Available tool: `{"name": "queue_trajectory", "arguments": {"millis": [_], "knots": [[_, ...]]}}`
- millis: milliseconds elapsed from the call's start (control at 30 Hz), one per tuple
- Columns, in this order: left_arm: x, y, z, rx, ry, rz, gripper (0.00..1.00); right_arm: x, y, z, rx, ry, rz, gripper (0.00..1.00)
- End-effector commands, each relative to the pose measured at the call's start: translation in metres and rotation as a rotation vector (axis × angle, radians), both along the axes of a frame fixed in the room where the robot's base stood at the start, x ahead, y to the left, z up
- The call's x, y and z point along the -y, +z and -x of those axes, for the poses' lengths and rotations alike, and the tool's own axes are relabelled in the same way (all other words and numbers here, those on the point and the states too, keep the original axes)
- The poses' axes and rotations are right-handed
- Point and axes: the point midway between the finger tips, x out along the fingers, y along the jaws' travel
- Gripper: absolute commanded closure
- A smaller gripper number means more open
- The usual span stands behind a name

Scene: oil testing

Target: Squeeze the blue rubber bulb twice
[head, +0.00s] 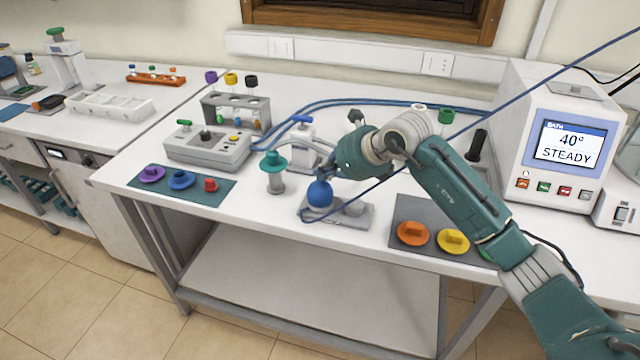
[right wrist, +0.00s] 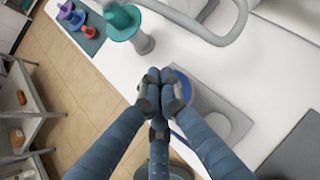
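The blue rubber bulb (head: 319,193) stands upright on a small grey base plate (head: 347,215) near the front of the white bench. In the right wrist view the bulb (right wrist: 183,84) shows just right of the fingertips, partly hidden by them. My right gripper (head: 323,168) is just above the bulb in the head view, pointing down and left. Its fingertips are together in the right wrist view (right wrist: 161,82), with nothing visible between them. Whether they touch the bulb I cannot tell. My left gripper is not in view.
A teal-capped stand (head: 275,171) is close left of the bulb. A dark mat with orange (head: 413,233) and yellow knobs lies right. A tube rack (head: 236,112) and a grey control box (head: 207,147) stand left. The bath unit (head: 553,140) reads 40° STEADY.

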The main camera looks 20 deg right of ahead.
Motion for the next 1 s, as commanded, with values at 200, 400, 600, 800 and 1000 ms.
{"name": "queue_trajectory", "arguments": {"millis": [200,400,600,800,1000], "knots": [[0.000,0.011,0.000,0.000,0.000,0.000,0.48,0.000,0.018,-0.001,0.002,0.000,0.000,1.00],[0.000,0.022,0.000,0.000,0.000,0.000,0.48,0.000,0.038,0.000,0.002,0.001,0.001,1.00],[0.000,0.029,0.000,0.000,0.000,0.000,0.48,0.000,0.051,0.000,0.002,0.000,0.001,1.00],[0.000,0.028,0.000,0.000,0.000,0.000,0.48,0.000,0.050,0.000,0.001,0.000,0.000,1.00],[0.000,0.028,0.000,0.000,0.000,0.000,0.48,0.000,0.050,0.000,0.001,0.000,0.000,1.00]]}}
